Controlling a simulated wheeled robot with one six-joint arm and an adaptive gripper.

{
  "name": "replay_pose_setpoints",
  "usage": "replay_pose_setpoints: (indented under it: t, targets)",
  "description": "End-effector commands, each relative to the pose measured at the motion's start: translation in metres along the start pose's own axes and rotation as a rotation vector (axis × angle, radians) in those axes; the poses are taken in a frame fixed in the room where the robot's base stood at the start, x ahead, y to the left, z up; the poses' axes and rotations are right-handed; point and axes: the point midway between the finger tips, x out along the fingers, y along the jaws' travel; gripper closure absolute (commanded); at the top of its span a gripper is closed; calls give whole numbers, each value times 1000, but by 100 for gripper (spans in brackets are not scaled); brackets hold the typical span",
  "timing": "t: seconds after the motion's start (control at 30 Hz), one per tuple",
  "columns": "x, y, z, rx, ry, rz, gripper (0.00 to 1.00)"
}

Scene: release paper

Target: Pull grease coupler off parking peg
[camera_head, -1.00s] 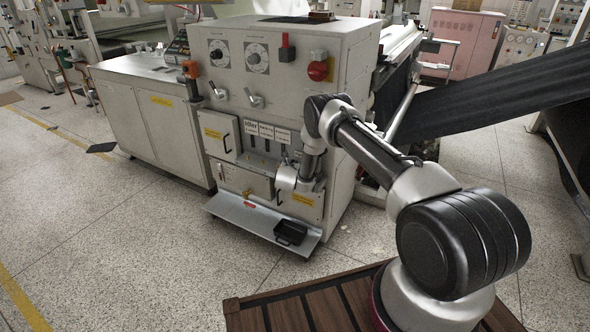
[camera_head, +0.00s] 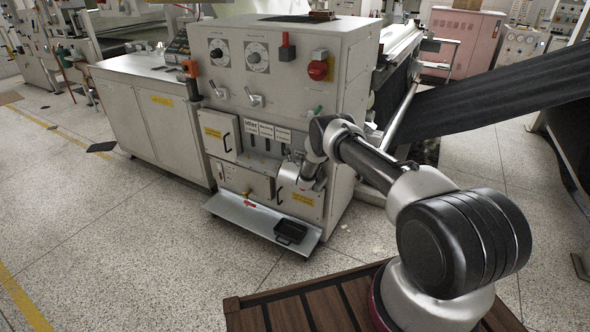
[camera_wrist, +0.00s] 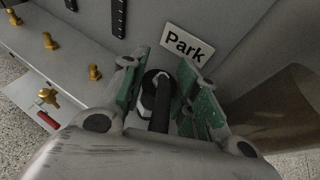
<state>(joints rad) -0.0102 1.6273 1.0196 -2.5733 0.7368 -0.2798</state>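In the wrist view, the grease coupler (camera_wrist: 148,99) is a silver hex fitting with a black ring, just below the white "Park" label (camera_wrist: 187,44). A black hose or rod (camera_wrist: 159,117) runs from it toward my wrist. My gripper (camera_wrist: 160,75) has its two green-padded fingers apart, one on each side of the coupler. I see no clear contact with the pads. The peg is hidden behind the coupler. In the head view, my gripper's grey body (camera_head: 291,176) is at the lower front panel of the grey machine; its fingers are hidden there.
Several brass fittings (camera_wrist: 95,72) stick out of the panel at left in the wrist view. A metal shelf (camera_head: 246,214) with a black tray (camera_head: 290,231) juts out below my gripper. Small levers (camera_head: 254,97) and a red knob (camera_head: 317,70) sit above.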

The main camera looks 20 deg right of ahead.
Motion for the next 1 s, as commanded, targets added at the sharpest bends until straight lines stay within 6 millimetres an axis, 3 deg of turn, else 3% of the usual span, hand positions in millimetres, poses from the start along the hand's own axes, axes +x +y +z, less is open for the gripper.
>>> replay_pose_setpoints:
  t: [0.03, 0.13, 1.0]
  targets:
    - [0, 0, 0, 0, 0, 0, 85]
    - [0, 0, 0, 0, 0, 0, 100]
    - [-15, -1, 38, 1, -2, 0, 100]
